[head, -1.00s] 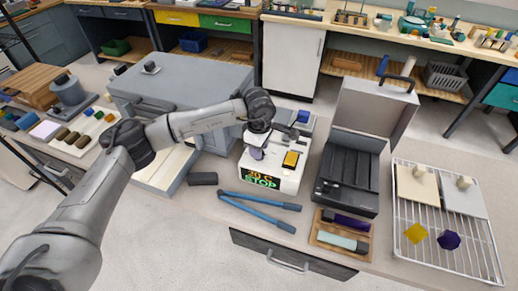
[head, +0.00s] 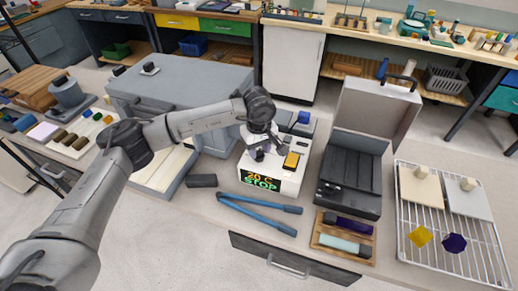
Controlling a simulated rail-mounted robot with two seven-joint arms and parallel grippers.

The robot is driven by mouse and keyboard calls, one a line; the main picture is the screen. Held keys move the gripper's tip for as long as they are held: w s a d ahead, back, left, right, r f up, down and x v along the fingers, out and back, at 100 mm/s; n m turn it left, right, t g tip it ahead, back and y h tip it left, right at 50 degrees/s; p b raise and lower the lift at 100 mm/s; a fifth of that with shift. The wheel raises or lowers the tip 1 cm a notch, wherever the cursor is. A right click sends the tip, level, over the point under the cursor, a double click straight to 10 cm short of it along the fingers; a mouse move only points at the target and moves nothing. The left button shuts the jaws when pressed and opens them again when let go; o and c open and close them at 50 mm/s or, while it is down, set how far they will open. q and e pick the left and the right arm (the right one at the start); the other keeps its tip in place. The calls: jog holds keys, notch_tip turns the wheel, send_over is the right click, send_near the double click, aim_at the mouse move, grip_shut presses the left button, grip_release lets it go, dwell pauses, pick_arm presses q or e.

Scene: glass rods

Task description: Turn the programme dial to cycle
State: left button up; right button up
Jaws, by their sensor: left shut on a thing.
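A small white controller box (head: 287,180) stands on the grey bench in the middle of the head view. Its front display (head: 261,181) reads "20 C" in orange above "STOP" in green. A yellow block-like button (head: 291,161) is on its top right. My left gripper (head: 259,152) reaches down over the top left of the box and is shut on the programme dial there. The fingers and wrist hide most of the dial, so its pointer cannot be read. My right gripper is not in view.
An open grey case (head: 349,187) and a wire rack (head: 450,244) stand to the right. A large grey furnace-like box (head: 180,75) is behind my left arm.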

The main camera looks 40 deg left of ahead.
aim_at(259, 151)
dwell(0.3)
pick_arm(q)
jog(key=o, duration=0.9)
notch_tip(259, 151, up, 14)
jog(key=shift+f+p, duration=0.1)
jog(key=shift+p, duration=0.2)
dwell(0.5)
